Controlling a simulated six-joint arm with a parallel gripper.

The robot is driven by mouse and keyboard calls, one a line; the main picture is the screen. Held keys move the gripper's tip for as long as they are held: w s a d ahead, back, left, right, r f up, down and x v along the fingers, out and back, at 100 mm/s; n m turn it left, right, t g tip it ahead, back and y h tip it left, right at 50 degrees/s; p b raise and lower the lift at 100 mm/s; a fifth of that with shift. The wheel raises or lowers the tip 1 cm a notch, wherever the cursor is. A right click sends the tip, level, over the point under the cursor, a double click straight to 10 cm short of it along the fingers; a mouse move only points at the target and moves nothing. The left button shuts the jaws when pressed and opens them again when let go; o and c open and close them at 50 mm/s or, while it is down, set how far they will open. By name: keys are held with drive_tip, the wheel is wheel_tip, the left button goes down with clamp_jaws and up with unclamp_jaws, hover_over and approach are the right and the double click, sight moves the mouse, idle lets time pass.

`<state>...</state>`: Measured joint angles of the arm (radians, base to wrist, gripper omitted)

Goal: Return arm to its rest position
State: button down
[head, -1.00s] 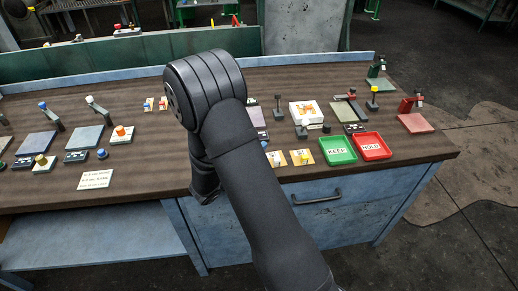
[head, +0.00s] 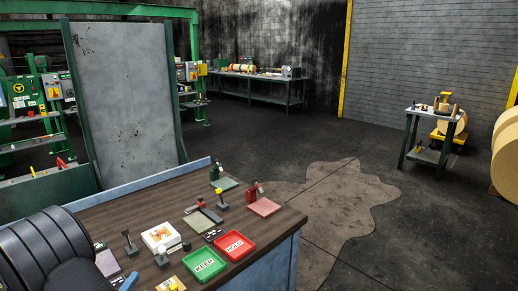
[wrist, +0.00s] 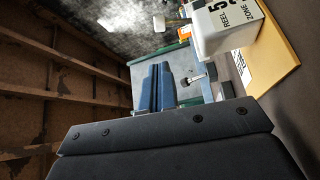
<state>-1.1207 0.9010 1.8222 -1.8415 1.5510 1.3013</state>
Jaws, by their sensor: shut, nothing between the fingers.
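My gripper (wrist: 160,69) shows in the wrist view as two blue fingers side by side, closed together with nothing between them. Its dark body fills the bottom of that view. In the head view my black arm rises at the lower left, in front of the bench (head: 160,193). The fingers cannot be made out clearly there.
The bench carries a green KEEP tray (head: 205,265), a red HOLD tray (head: 234,245), a white box (head: 160,237) and small stands. In the wrist view a block lettered REEL ZONE (wrist: 225,28) is at upper right. Open floor (head: 420,230) lies right of the bench.

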drive_tip(key=x, duration=0.5)
drive_tip(key=shift+w+d, duration=0.15)
drive_tip(key=w+a+n+g, duration=0.1)
drive_tip(key=w, duration=0.2)
drive_tip(key=w+a+n+g, duration=0.1)
drive_tip(key=w+a+n, duration=0.1)
drive_tip(key=w, duration=0.2)
drive_tip(key=w+a+f+n+g, duration=0.1)
drive_tip(key=w+a+n, duration=0.1)
drive_tip(key=w, duration=0.2)
drive_tip(key=shift+w+a+f, duration=0.2)
drive_tip(key=shift+a+f, duration=0.05)
drive_tip(key=shift+a, duration=0.3)
